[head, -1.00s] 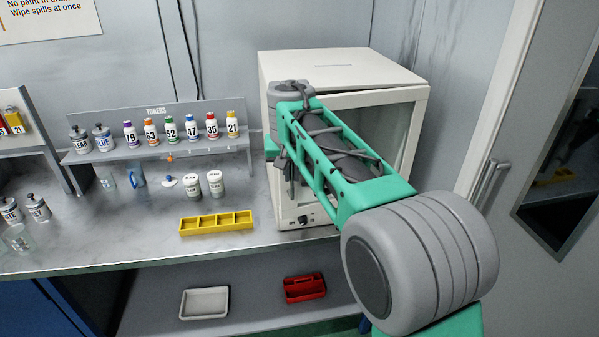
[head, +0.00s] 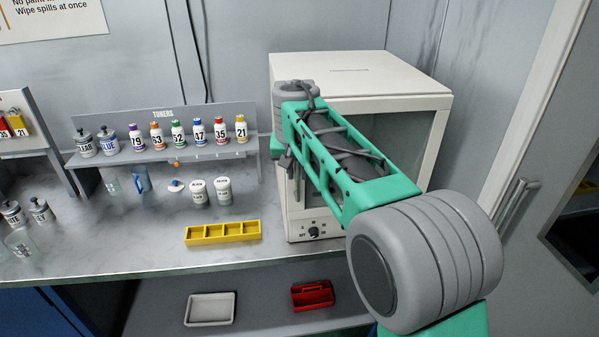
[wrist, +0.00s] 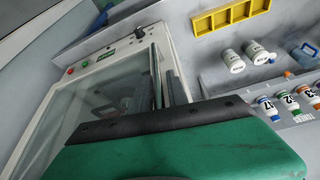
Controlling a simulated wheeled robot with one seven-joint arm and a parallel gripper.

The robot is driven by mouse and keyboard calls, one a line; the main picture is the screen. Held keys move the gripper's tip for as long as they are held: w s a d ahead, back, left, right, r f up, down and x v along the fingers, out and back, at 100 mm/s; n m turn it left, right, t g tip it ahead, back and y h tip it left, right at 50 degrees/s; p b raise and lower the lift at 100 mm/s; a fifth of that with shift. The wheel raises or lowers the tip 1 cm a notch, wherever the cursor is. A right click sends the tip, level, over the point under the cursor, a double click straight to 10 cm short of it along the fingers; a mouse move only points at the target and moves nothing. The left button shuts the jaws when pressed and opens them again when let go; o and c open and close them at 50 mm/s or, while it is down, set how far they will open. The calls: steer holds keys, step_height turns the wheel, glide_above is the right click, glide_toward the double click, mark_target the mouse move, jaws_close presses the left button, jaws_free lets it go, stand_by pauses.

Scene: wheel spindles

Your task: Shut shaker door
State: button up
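The shaker (head: 355,75) is a white box on the worktop with a glass-fronted door (head: 437,140) in a white frame. The door's frame now looks flush under the box's top edge. The wrist view shows the glass door (wrist: 110,85) and the panel with its knob beside it. My gripper (head: 295,180) is at the left part of the door front, mostly hidden behind my arm. In the wrist view its grey fingers (wrist: 165,88) stand close to upright bars by the door's edge. I cannot tell whether they touch or how wide they are.
A yellow divided tray (head: 223,232) and two white cups stand left of the shaker. A toner rack (head: 165,148) with several bottles is behind them. A white tray (head: 210,309) and a red caddy (head: 312,295) are on the lower shelf. A wall is right of the shaker.

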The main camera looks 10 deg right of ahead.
steer(key=shift+s, duration=0.15)
steer(key=v, duration=0.8)
steer(key=shift+f, duration=0.1)
steer(key=s+d+f, duration=0.3)
steer(key=s+d, duration=0.1)
steer(key=s, duration=0.3)
steer(key=s+d+f, duration=0.3)
steer(key=s+d, duration=0.2)
steer(key=s, duration=0.1)
steer(key=s+f+n, duration=0.1)
steer(key=s+f, duration=0.8)
steer(key=s, duration=0.2)
steer(key=shift+y, duration=0.3)
steer(key=shift+o, duration=0.3)
steer(key=shift+d+f, duration=0.15)
